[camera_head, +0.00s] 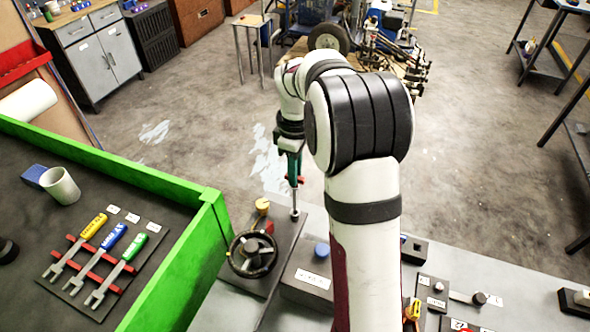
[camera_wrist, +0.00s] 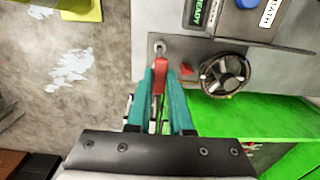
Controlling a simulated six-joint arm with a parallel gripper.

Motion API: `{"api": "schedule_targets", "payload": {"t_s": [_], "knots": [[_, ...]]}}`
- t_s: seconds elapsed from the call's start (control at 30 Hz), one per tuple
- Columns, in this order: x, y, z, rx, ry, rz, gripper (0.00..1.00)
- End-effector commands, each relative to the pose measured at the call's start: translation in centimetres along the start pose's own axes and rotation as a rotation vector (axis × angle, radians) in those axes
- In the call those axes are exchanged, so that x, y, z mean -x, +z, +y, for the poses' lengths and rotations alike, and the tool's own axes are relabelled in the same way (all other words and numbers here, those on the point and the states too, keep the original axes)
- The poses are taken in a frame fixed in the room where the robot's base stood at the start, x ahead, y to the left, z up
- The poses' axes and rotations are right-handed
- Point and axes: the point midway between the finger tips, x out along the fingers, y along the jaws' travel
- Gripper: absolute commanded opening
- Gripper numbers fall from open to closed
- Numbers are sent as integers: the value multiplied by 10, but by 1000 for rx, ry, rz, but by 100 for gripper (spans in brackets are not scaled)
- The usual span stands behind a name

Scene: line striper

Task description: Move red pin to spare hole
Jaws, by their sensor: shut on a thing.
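My gripper (camera_head: 294,178) points down over the grey panel at the bench's far edge. In the wrist view its teal fingers (camera_wrist: 160,85) are shut on the red pin (camera_wrist: 159,76), gripping its red upper part. In the head view, a little of the red pin (camera_head: 300,180) shows at the fingertips. A metal shank runs below it to a round metal fitting (camera_head: 295,213) on the panel. The fitting also shows just past the pin in the wrist view (camera_wrist: 160,47). I cannot tell whether the pin's tip is in a hole, and cannot identify the spare hole.
A black handwheel (camera_head: 252,254) stands close by, with a small red part (camera_head: 269,228) and yellow knob (camera_head: 262,206) near it. A blue button (camera_head: 322,249) is on a dark box. A green-walled tray (camera_head: 170,182) with wrenches and a mug is left. My arm hides part of the bench.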

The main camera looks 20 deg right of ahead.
Motion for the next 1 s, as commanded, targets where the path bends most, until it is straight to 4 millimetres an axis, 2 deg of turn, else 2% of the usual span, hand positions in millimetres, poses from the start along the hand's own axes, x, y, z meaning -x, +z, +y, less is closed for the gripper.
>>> {"api": "schedule_targets", "payload": {"t_s": [1.0], "knots": [[-6,0,0,0,0,0,0]]}}
